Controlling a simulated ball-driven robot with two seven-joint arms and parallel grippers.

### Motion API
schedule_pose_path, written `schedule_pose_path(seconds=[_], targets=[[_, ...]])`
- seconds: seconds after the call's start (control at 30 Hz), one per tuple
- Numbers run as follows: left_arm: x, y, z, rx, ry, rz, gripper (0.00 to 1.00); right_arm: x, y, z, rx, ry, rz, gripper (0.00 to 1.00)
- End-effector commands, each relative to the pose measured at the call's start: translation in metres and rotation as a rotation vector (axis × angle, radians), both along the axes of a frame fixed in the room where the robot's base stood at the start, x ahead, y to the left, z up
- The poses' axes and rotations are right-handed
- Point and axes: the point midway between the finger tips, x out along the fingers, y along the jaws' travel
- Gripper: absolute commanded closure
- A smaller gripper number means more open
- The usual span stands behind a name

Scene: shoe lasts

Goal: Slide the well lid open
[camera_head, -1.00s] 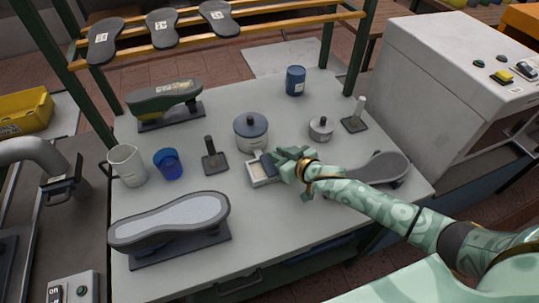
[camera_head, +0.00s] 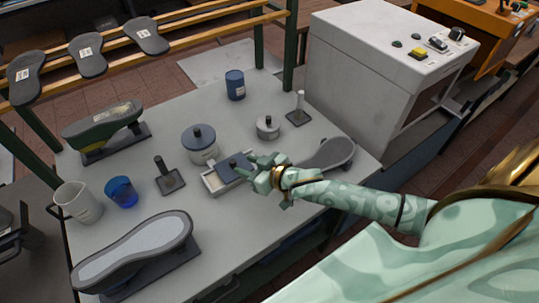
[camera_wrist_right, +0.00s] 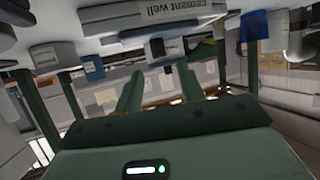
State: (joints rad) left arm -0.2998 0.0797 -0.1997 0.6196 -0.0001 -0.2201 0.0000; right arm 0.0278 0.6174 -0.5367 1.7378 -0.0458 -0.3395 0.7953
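The cement well (camera_head: 211,182) is a small pale box on the grey table, in front of the round blue-grey pot. Its dark blue lid (camera_head: 243,173) with a dark knob sits over the right part, and the left part of the box shows uncovered. My right gripper (camera_head: 257,164) is just right of the lid, pointing left at it. In the right wrist view, which is upside down, its two fingers (camera_wrist_right: 160,70) are apart with a gap between them. The box with its "cement well" label (camera_wrist_right: 178,20) lies beyond the tips. My left gripper is not in view.
A round pot (camera_head: 199,148), a small tin (camera_head: 268,130) and a dark post on a base (camera_head: 167,178) stand around the well. A shoe last (camera_head: 330,153) lies close behind my right wrist. A blue cup (camera_head: 121,193) is farther left.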

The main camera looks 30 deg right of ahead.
Motion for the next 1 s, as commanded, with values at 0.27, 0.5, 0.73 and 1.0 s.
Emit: schedule_pose_path(seconds=[0.27, 0.5, 0.73, 1.0], targets=[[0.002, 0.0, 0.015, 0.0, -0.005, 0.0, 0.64, -0.06, -0.021, 0.027, -0.002, 0.003, 0.0, 0.61], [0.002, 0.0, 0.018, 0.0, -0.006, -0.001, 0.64, -0.079, -0.029, 0.034, -0.002, 0.0, 0.001, 0.61], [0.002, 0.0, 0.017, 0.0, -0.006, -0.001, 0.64, -0.079, -0.029, 0.035, -0.002, -0.001, 0.0, 0.61], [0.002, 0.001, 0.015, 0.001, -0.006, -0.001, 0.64, -0.083, -0.011, 0.03, 0.039, 0.008, 0.004, 0.6]])
